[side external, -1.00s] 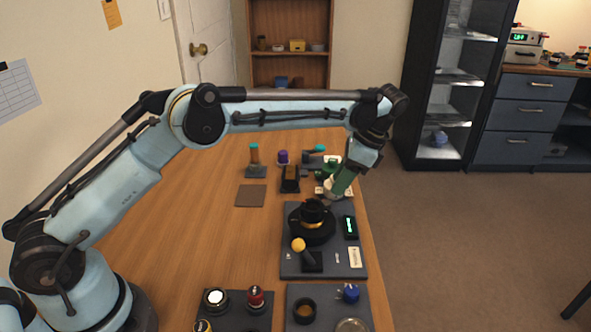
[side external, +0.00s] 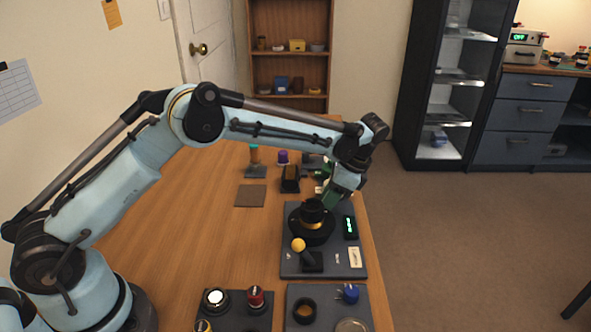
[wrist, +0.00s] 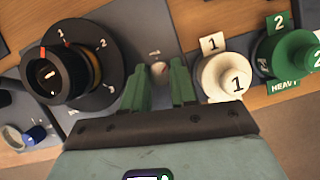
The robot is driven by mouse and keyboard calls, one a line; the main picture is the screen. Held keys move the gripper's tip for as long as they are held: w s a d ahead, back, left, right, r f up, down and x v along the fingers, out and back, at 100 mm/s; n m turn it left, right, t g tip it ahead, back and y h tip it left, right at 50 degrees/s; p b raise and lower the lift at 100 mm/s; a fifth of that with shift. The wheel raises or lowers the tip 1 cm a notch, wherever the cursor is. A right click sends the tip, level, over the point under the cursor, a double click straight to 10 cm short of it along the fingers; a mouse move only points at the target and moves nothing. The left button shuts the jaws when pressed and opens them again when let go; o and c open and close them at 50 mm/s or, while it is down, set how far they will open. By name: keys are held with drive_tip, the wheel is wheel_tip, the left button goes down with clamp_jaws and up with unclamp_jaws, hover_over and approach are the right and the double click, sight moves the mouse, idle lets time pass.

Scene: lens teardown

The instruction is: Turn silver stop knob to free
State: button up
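The silver stop knob (wrist: 159,70) is small and round, with a thin red mark on it, and sits on the grey board in the wrist view. My gripper (wrist: 160,82) is open, with one green finger on each side of the knob in that view. I cannot tell whether the fingers touch it. In the side view my gripper (side external: 329,202) is low at the far edge of the grey board (side external: 288,264), behind the black lens (side external: 311,215). The knob is hidden there.
In the wrist view the black lens (wrist: 50,76) with a numbered ring is close on the left. A white numbered knob (wrist: 226,76) and a green one (wrist: 285,58) are close on the right. A yellow-balled lever (side external: 298,244) and a lit display (side external: 349,227) are on the board.

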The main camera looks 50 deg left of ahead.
clamp_jaws()
drive_tip(key=n, duration=0.2)
drive_tip(key=n+g+h, duration=0.1)
drive_tip(key=n, duration=0.2)
drive_tip(key=shift+w+a+n+h, duration=0.1)
drive_tip(key=shift+a+n+h, duration=0.05)
drive_tip(key=shift+n+h, duration=0.15)
drive_tip(key=n+h, duration=0.1)
drive_tip(key=n, duration=0.4)
drive_tip(key=shift+a+g+h, duration=0.1)
drive_tip(key=shift+g+h, duration=0.3)
drive_tip(key=shift+n, duration=0.3)
drive_tip(key=shift+o, duration=2.1)
unclamp_jaws()
